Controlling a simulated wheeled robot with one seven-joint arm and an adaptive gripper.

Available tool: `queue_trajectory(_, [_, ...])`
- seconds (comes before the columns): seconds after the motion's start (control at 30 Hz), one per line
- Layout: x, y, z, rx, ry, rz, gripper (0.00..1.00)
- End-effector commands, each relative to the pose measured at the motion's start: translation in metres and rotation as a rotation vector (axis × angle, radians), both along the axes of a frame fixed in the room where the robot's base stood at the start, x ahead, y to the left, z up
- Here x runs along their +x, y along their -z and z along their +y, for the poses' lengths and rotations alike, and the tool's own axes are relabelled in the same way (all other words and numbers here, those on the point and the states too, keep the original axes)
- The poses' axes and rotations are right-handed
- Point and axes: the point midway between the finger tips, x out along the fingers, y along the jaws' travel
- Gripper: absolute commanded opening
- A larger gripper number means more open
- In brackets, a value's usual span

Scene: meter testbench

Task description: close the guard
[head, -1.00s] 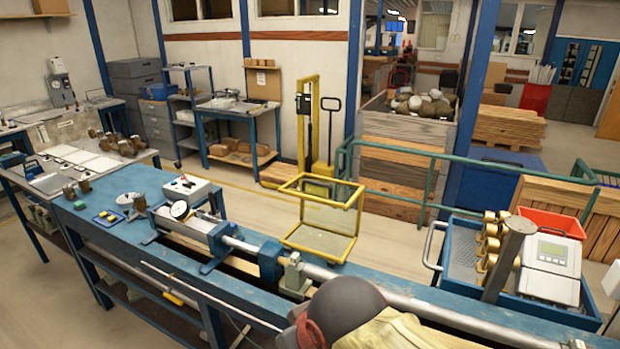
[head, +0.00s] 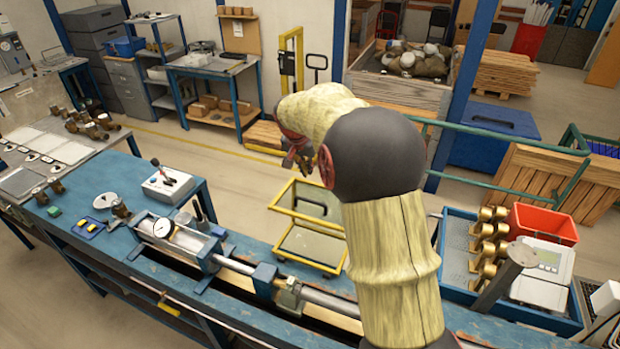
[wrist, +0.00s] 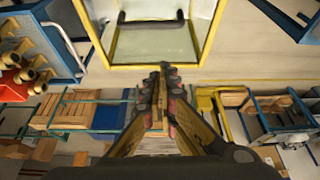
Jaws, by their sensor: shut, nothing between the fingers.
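The guard (head: 312,243) is a clear panel in a yellow frame with a dark handle. It stands open, raised at the back edge of the blue bench, behind the long metal pipe. My gripper (head: 297,158) is above the guard, partly hidden by my arm. In the wrist view my gripper (wrist: 163,70) is shut and empty, with its fingertips close to the yellow frame edge of the guard (wrist: 155,45). Whether they touch the frame I cannot tell. The dark handle shows across the panel at the top of that view.
A blue tray (head: 458,245) with brass fittings and a red bin (head: 543,224) is at right. A green rail (head: 500,187) runs behind. Open floor lies behind the bench at left.

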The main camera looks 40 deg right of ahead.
Motion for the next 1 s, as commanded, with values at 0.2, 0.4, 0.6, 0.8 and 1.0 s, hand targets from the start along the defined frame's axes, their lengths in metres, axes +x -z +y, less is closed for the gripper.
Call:
queue_trajectory(0.2, [0.008, 0.012, -0.017, -0.001, 0.037, 0.001, 0.0])
queue_trajectory(0.4, [0.013, 0.039, -0.027, 0.0, 0.036, 0.003, 0.0])
queue_trajectory(0.6, [0.021, 0.072, -0.04, 0.0, 0.035, 0.002, 0.0])
queue_trajectory(0.8, [0.026, 0.097, -0.047, -0.001, 0.033, 0.0, 0.0])
queue_trajectory(1.0, [0.013, 0.097, -0.023, -0.001, 0.032, 0.0, 0.0])
